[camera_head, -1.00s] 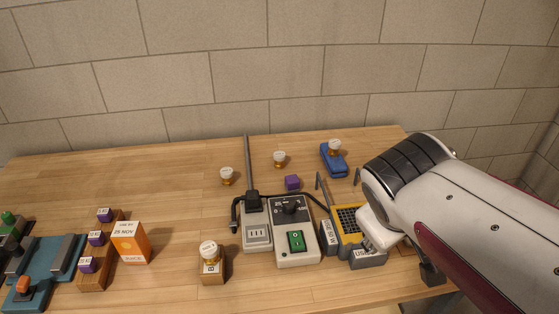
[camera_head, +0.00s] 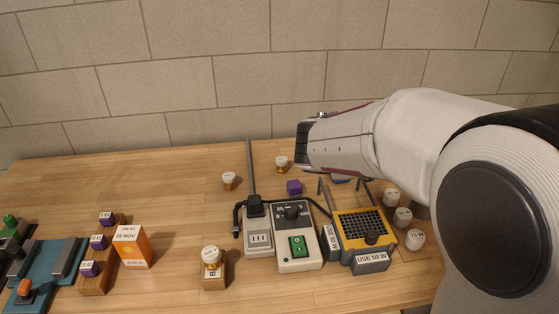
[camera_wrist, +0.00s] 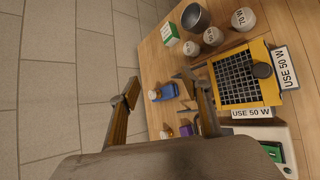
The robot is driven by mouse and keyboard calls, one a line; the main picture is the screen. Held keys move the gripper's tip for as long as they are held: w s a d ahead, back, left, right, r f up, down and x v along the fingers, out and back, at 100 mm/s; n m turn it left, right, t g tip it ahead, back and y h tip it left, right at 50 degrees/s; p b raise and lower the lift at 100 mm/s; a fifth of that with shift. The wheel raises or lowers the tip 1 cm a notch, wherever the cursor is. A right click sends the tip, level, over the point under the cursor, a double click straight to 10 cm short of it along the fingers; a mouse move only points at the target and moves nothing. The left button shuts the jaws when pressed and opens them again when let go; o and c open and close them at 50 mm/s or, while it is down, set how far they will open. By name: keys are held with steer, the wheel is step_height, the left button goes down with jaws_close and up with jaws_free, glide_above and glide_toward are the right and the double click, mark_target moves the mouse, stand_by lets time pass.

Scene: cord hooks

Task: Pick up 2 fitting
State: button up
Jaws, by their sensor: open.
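No label reading "2" can be made out, so I cannot tell which piece is the 2 fitting. Small white-capped, brass-based pieces stand on the table: one at back left (camera_head: 229,180), one at back centre (camera_head: 282,163) and one on a wooden block (camera_head: 211,256). Another white-capped piece (camera_wrist: 153,95) is at the blue block (camera_wrist: 169,91), which my arm mostly hides in the head view. My gripper (camera_wrist: 161,84) is open and empty. In the wrist view the blue block appears between its fingers, farther off. In the head view its fingers cannot be made out.
A yellow grid-topped unit (camera_head: 362,230) marked "USE 50 W" stands front right, beside several white bulbs (camera_head: 403,217). A grey unit with a green switch (camera_head: 297,246), a purple cube (camera_head: 294,187) and an orange box (camera_head: 131,247) stand nearby. A brick wall (camera_head: 190,80) closes the back.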

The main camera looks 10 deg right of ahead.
steer(key=w+a+f+n+t, duration=0.25)
steer(key=w+n, duration=0.25)
steer(key=w, duration=0.3)
steer(key=n+t+y, duration=0.3)
steer(key=n+y, duration=0.1)
steer(key=n, duration=0.8)
glide_toward(282, 159)
steer(key=shift+w+d+r, duration=0.2)
steer(key=shift+w+d, duration=0.5)
steer(key=shift+d, duration=0.15)
steer(key=shift+w+a+f+n+y, duration=0.15)
steer(key=shift+a+f+n+y, duration=0.25)
steer(key=shift+f+n+y, duration=0.1)
steer(key=shift+w, duration=0.1)
steer(key=shift+x, duration=1.2)
